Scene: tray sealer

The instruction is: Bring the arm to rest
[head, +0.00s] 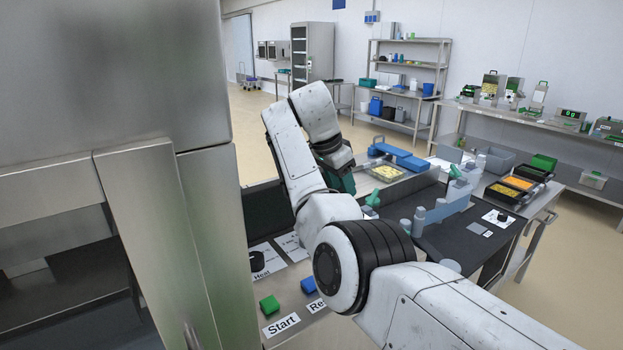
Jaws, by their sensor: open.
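My arm rises from the lower right, bends at a black-banded joint in the middle of the head view, goes up and folds back down. At its end my gripper (342,181) points down, a dark green shape partly hidden behind my own arm links. It is open, and I see nothing held in it. It is over the sealer's work surface, left of a clear tray (384,173) with yellow food. The sealer's panel in front carries a green Start button (269,305), a blue button (308,285) and a black Heat knob (256,261).
A large steel cabinet (165,180) fills the left side, close to the arm. A grey-blue fixture (445,205) stands on the dark surface to the right. Black trays with orange and yellow food (506,192) are farther right. A shelf rack (410,65) stands behind. The floor beyond is open.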

